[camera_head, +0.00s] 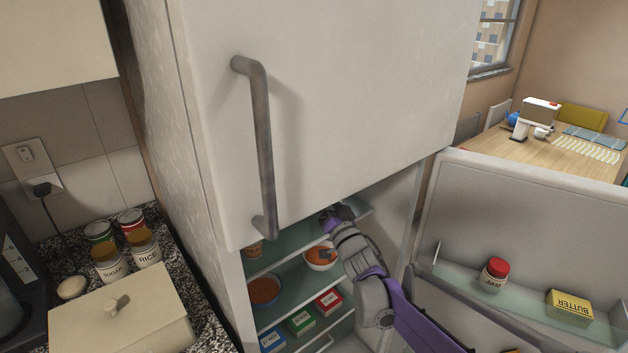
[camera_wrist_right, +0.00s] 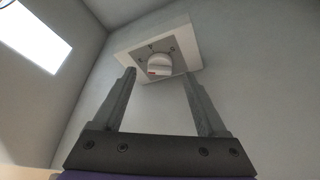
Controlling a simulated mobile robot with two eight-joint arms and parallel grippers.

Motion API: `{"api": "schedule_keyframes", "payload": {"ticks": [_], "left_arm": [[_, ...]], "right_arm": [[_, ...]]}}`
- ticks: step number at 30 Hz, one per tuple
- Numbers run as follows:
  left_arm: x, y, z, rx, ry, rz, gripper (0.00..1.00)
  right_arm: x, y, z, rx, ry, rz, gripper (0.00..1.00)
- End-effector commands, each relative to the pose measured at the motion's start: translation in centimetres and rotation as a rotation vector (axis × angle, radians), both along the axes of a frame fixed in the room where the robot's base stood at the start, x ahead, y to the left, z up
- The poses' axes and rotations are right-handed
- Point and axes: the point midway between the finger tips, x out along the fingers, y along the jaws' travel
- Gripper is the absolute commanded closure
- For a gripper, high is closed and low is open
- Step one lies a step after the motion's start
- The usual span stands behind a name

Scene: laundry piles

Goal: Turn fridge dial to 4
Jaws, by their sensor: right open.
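The fridge dial (camera_wrist_right: 160,64) is a round white knob on a pale square plate (camera_wrist_right: 185,62), in the right wrist view. A small red mark sits at its lower left edge; the marks around it are too small to read. My right gripper (camera_wrist_right: 159,76) is open, its two fingers pointing at the dial with one on each side in the picture. I cannot tell whether they touch it. In the head view my right arm reaches into the open lower fridge compartment (camera_head: 290,268), and the gripper is mostly hidden there. The dial is not visible in that view.
Glass shelves below my arm hold bowls (camera_head: 264,290) and small boxes (camera_head: 329,301). The upper door (camera_head: 340,90) is shut. A counter with cans stands left.

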Motion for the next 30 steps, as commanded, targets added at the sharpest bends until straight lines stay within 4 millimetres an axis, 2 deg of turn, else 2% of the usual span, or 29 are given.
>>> {"api": "schedule_keyframes", "payload": {"ticks": [6,17,27,29,30], "left_arm": [[0.1,0.0,0.5,0.0,-0.002,0.0,1.0],[0.1,0.0,0.5,0.0,-0.002,0.0,1.0],[0.1,0.0,0.5,0.0,-0.002,0.0,1.0],[0.1,0.0,0.5,0.0,-0.002,0.0,1.0],[0.1,0.0,0.5,0.0,-0.002,0.0,1.0]], "right_arm": [[2.1,1.0,0.8,-0.001,0.001,0.001,0.25],[2.5,1.1,0.9,0.0,0.001,0.0,0.27],[2.4,1.1,0.9,0.0,0.001,-0.001,0.88],[2.4,1.1,0.9,0.0,0.001,-0.001,0.99],[2.4,1.1,0.9,0.0,0.001,-0.001,1.0]]}}
